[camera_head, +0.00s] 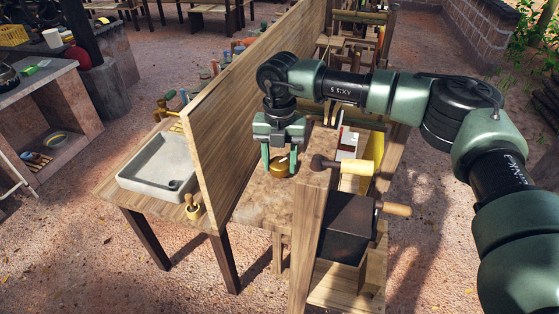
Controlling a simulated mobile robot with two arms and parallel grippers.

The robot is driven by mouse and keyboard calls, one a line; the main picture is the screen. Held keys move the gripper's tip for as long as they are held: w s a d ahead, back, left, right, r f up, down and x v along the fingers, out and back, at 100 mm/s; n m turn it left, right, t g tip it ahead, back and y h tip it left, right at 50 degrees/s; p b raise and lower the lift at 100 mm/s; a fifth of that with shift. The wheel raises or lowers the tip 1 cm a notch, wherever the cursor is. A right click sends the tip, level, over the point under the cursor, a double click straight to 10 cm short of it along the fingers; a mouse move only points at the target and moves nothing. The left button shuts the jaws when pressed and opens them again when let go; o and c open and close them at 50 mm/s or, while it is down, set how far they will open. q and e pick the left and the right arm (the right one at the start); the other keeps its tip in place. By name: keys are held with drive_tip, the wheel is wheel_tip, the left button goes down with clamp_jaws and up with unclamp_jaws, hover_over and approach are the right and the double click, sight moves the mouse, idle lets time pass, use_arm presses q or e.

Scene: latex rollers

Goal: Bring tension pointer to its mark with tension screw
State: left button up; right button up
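My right gripper (280,162) points down over the stone-like bench top, with its two green fingers apart. A round brass-coloured knob (279,170), perhaps the tension screw, sits between and just below the fingertips. I cannot tell whether the fingers touch it. A small pale sliver shows at the knob's top; I cannot tell whether it is the tension pointer. No mark can be made out at this size. My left gripper is not in view.
A tall wooden panel (240,105) stands left of my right gripper. Beyond it is a table with a grey basin (160,168). A roller machine with a yellow roller (374,153), wooden handles (397,209) and a dark box (347,226) stands close on the right.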

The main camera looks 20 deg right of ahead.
drive_tip(key=shift+d, duration=0.1)
drive_tip(key=c, duration=0.4)
drive_tip(key=shift+w+f+n+b, duration=0.1)
drive_tip(key=shift+f+n+b, duration=0.1)
drive_tip(key=shift+n+b, duration=0.85)
drive_tip(key=n+b, duration=0.2)
drive_tip(key=b, duration=0.1)
drive_tip(key=n+b, duration=0.2)
drive_tip(key=n, duration=0.1)
drive_tip(key=shift+n+b, duration=0.25)
drive_tip(key=shift+b, duration=0.15)
drive_tip(key=n+b, duration=0.1)
drive_tip(key=n, duration=0.2)
drive_tip(key=shift+r+n+b, duration=0.15)
drive_tip(key=shift+n+b, duration=0.25)
drive_tip(key=n+b, duration=0.1)
drive_tip(key=n, duration=0.2)
drive_tip(key=shift+n, duration=0.3)
drive_tip(key=n, duration=0.3)
drive_tip(key=shift+n+b, duration=0.3)
drive_tip(key=n, duration=0.4)
drive_tip(key=shift+n, duration=2.3)
